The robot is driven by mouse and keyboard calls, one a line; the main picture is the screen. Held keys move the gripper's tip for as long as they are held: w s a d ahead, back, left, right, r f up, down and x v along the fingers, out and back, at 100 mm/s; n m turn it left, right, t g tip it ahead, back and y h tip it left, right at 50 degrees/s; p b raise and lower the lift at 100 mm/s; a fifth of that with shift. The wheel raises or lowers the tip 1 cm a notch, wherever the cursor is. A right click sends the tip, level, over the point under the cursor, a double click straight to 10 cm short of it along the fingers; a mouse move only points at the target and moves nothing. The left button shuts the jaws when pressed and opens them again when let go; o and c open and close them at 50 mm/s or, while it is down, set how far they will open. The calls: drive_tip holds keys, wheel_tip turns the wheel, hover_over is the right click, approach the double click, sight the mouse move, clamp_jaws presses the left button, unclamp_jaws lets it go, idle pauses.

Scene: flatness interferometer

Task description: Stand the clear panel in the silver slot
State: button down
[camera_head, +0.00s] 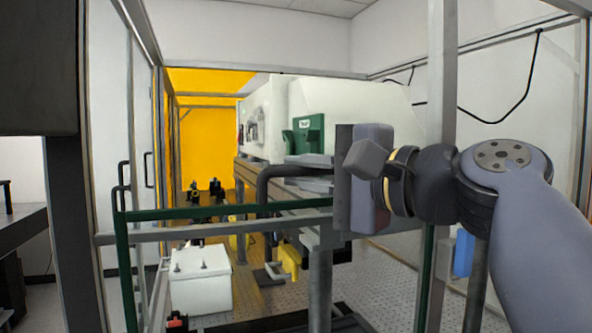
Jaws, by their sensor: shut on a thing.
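A large clear panel (225,210) shows by its green edges in the head view. Its top edge runs from the left toward my gripper, and green upright edges show at the left and right. The scene behind is visible through it. My gripper (350,195) is right of centre, at the height of this top edge, and is shut on the panel. The exact contact is hidden by the gripper body. I cannot make out the silver slot for certain; a silver-grey rail (160,236) runs across just below the panel's top edge.
A grey post (441,90) stands behind my arm. A white box (200,280) is on the perforated floor (365,278) at lower left. A large white instrument (350,100) with a green part (305,133) stands behind. A yellow wall (212,130) closes the back.

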drive_tip(key=shift+f+b, duration=0.85)
drive_tip(key=shift+f, duration=0.15)
drive_tip(key=c, duration=1.5)
unclamp_jaws()
drive_tip(key=shift+s, duration=0.1)
drive_tip(key=shift+c, duration=0.2)
drive_tip(key=shift+o, duration=0.9)
drive_tip(key=shift+f, duration=0.1)
drive_tip(key=shift+d, duration=0.1)
